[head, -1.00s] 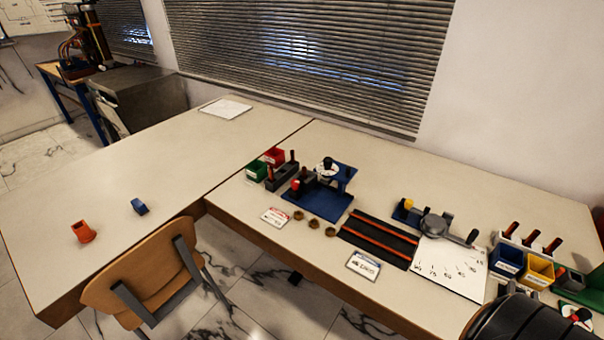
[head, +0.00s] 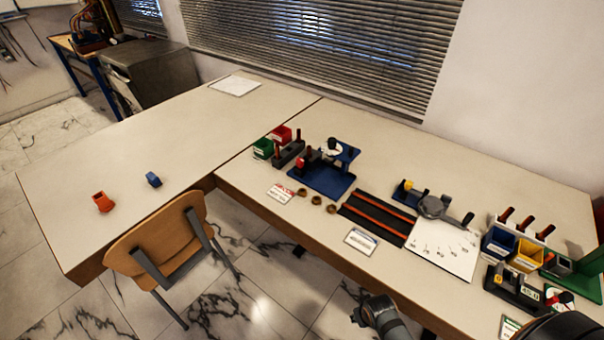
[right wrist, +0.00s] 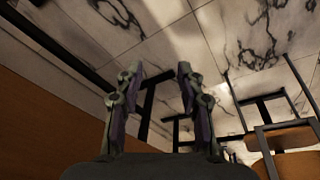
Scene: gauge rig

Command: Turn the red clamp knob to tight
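A small red knob (head: 301,164) shows on the blue-based gauge rig (head: 324,180) in the middle of the head view; its setting is too small to read. A white dial (head: 332,150) stands behind it on the same rig. My right gripper (right wrist: 158,72) is open and empty in the right wrist view, with marble floor beyond its fingers. It is away from the rig. A dark grey part of my arm (head: 383,318) shows at the bottom of the head view, in front of the table edge. My left gripper is not in view.
A second dial with a red part (head: 561,299) stands at the far right. Between lie a black tray with orange strips (head: 377,218), a white scale sheet (head: 442,248) and blue (head: 499,242) and yellow bins (head: 527,255). A wooden chair (head: 165,245) stands before the left table (head: 120,165).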

